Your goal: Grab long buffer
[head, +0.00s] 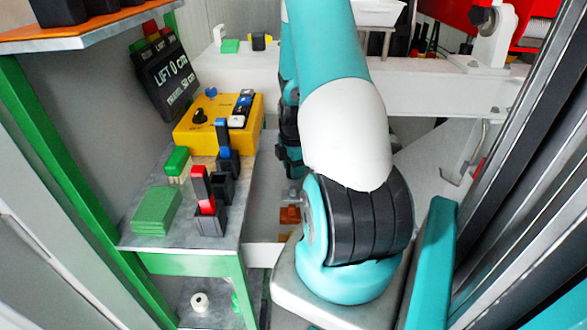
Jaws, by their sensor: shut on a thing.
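My arm rises from its base, and the dark and teal wrist section shows behind its white and teal link. The jaws are hidden behind my arm, so what they hold does not show. I cannot tell which thing is the long buffer. On the grey-topped bench (140,241), a red-topped black stick (201,186) stands upright in a black holder (211,222). A blue-topped stick (223,138) stands in another dark holder behind it. A flat stack of green pads (157,211) and a green-topped bristly block (177,164) lie to their left.
A yellow control box (188,134) with a black knob stands at the bench's back. A black display (166,80) reads "LIFT 0 cm". A white beam (430,95) crosses behind my arm. Dark rails (540,175) close the right side. An orange shelf (85,28) overhangs upper left.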

